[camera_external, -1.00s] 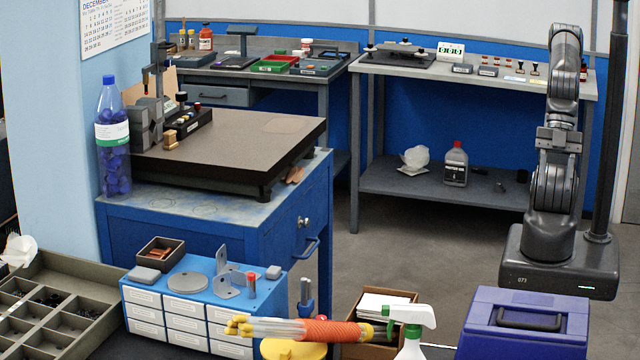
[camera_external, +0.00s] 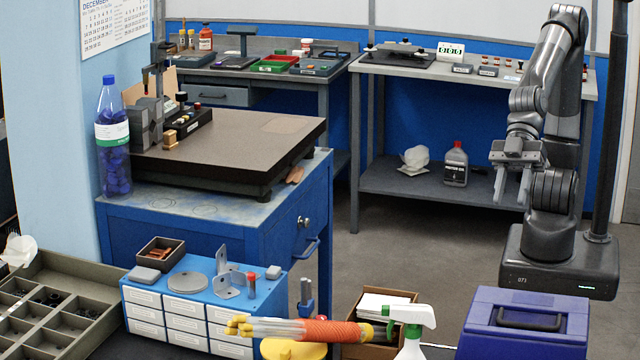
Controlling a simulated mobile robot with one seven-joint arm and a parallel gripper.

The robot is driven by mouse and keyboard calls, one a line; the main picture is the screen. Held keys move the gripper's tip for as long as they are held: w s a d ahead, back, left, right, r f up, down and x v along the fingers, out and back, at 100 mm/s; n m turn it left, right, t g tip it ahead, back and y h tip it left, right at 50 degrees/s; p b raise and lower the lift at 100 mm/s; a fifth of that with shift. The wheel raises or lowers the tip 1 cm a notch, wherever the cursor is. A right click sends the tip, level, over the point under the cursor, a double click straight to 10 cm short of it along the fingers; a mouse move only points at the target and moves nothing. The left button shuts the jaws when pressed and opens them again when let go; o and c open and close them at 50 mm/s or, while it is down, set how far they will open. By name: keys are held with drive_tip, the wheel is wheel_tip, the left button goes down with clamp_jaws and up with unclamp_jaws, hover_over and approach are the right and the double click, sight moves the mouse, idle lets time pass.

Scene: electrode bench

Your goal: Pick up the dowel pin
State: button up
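I cannot make out a dowel pin for certain in this view; the small parts on the benches and in the trays are too small to tell apart. My gripper (camera_external: 511,198) hangs in front of my arm's base at the right, fingers pointing down. Its two fingers are apart with nothing between them. It is in the air, away from every bench.
A back-right bench (camera_external: 375,67) carries small parts. A blue cabinet (camera_external: 195,218) with a dark surface plate (camera_external: 240,135) stands left. In front are a drawer box (camera_external: 265,290), divided tray (camera_external: 60,262), spray bottle (camera_external: 412,335) and purple toolbox (camera_external: 527,318). Open floor lies between.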

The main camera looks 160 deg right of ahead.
drive_tip(key=w+d+f+m+t+h, duration=0.1)
drive_tip(key=w+d+m+h, duration=0.2)
drive_tip(key=w+d, duration=0.65)
drive_tip(key=m+g+h, duration=0.6)
drive_tip(key=m+h, duration=0.2)
drive_tip(key=h, duration=0.5)
hover_over(248, 278)
drive_tip(key=v, duration=0.5)
wheel_tip(248, 278, down, 13)
drive_tip(key=d+f, duration=0.1)
drive_tip(key=f, duration=0.1)
drive_tip(key=w+d+f, duration=0.1)
drive_tip(key=d+f, duration=0.1)
drive_tip(key=f, duration=0.1)
drive_tip(key=d+f, duration=0.1)
drive_tip(key=f, duration=0.1)
drive_tip(key=shift+w+d+f, duration=0.15)
drive_tip(key=shift+w+d, duration=0.05)
drive_tip(key=shift+d, duration=0.2)
clamp_jaws()
